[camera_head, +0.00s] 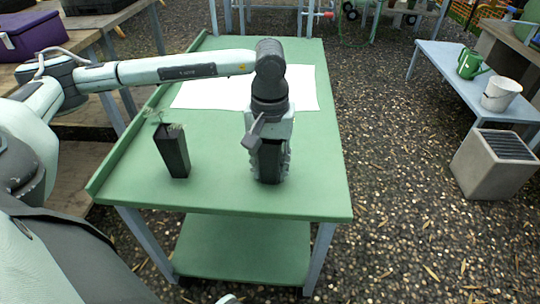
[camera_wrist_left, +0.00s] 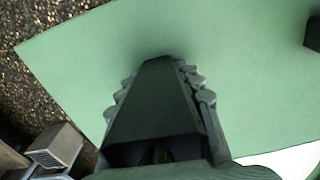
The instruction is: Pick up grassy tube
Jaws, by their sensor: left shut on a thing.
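My left gripper (camera_head: 270,168) points down over the front middle of the green table (camera_head: 225,198). It is shut on a dark square tapered tube (camera_head: 269,158), with a finger on each side. In the left wrist view the held tube (camera_wrist_left: 155,100) runs away from the camera towards the tabletop, and a little yellow-green shows in its shadowed mouth. I cannot tell whether its lower end touches the table. A second dark tube (camera_head: 173,152) stands upright to the left, with thin grey-green growth on top. My right gripper is not in view.
A white sheet (camera_head: 205,92) lies on the back of the table. The table has a raised left rim (camera_head: 130,142). A purple box (camera_head: 30,36) is on a bench at left. A green watering can (camera_head: 470,64) and white bucket (camera_head: 499,95) stand at right.

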